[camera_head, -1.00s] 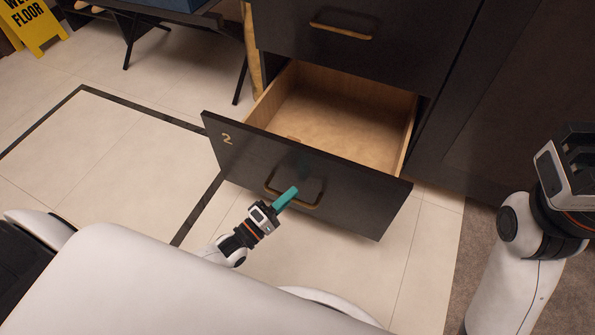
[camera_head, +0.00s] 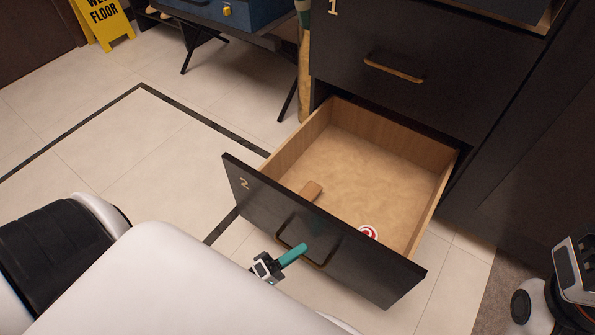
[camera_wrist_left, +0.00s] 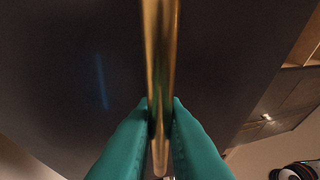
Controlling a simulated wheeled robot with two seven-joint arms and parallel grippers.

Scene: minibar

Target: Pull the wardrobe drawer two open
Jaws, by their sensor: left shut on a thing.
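The dark drawer marked 2 (camera_head: 262,208) stands pulled well out of the wardrobe (camera_head: 420,75), and its light wooden inside shows. My left gripper (camera_head: 300,250), with teal fingers, is at the front of this drawer. In the left wrist view its fingers (camera_wrist_left: 160,125) are shut on the brass handle (camera_wrist_left: 159,50), one on each side. My right gripper (camera_head: 578,268) is at the right edge, away from the drawer; its fingers cannot be made out.
Drawer 1 (camera_head: 440,60), above, is closed and has a brass handle (camera_head: 393,69). A blue case (camera_head: 215,10) rests on a dark stand at the back. A yellow floor sign (camera_head: 104,18) stands at the far left. Tiled floor left of the drawer is clear.

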